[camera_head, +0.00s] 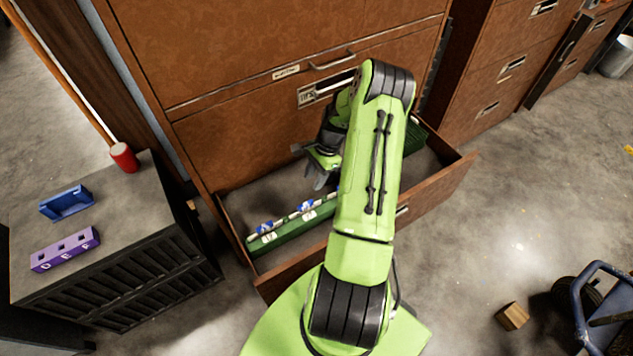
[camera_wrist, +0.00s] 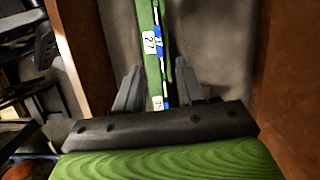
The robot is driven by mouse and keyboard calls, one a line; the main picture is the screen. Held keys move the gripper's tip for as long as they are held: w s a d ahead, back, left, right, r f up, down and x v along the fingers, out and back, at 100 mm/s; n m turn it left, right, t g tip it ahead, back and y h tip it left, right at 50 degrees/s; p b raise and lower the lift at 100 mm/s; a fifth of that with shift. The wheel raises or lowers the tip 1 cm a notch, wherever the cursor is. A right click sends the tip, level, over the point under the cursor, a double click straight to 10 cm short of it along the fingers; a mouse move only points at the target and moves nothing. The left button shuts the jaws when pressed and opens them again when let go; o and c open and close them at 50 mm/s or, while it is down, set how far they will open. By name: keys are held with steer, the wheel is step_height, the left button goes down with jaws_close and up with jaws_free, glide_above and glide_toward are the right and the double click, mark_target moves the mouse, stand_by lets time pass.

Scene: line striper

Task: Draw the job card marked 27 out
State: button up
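The job card marked 27 (camera_wrist: 149,43) shows as a white label on a green holder (camera_wrist: 152,15) in the wrist view, beyond my fingers. Blue tabs sit beside it. A second white label (camera_wrist: 157,103) is nearer my gripper, and its number is hard to read. In the head view the holder (camera_head: 287,233) lies in the open drawer (camera_head: 235,215) with white labels and blue tabs on top; I cannot tell there which is 27. My gripper (camera_head: 321,181) is over the drawer, fingers apart on either side of the holder in the wrist view (camera_wrist: 158,88), with nothing gripped. My arm hides part of the drawer.
The brown cabinet (camera_head: 230,135) rises behind the drawer. At left, a dark stand (camera_head: 130,230) carries a blue tray (camera_head: 67,203), a purple block with square holes (camera_head: 66,250) and a red cylinder (camera_head: 124,157). A wooden block (camera_head: 512,316) lies on the floor at right.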

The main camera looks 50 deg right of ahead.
mark_target(307, 203)
steer(key=shift+m, duration=0.3)
steer(key=b+x, duration=0.6)
steer(key=x, duration=0.5)
steer(key=shift+s+d+f, duration=0.15)
steer(key=shift+f, duration=0.15)
jaws_close()
